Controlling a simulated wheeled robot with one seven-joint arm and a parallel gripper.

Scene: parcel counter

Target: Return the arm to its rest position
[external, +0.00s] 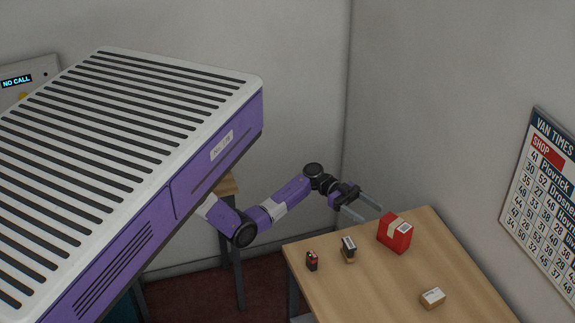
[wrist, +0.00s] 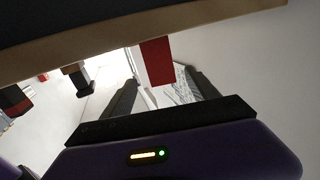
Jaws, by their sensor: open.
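My arm reaches out from behind the large purple and white body in the external view, bent at its joints. My gripper (external: 371,214) is at the far left corner of the wooden table (external: 375,293), above or just behind its edge; its exact height is unclear. Its two grey fingers are apart with nothing visible between them. In the wrist view the fingers (wrist: 160,80) are also spread, with the red box (wrist: 157,62) showing beyond them. The red box (external: 395,233) stands on the table near the gripper, and I see no contact.
A small dark box (external: 311,261), a dark-and-tan item (external: 348,247) and a tan parcel (external: 432,297) are on the table. A timetable board (external: 553,195) hangs on the right wall. A "NO CALL" display (external: 17,81) is at far left.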

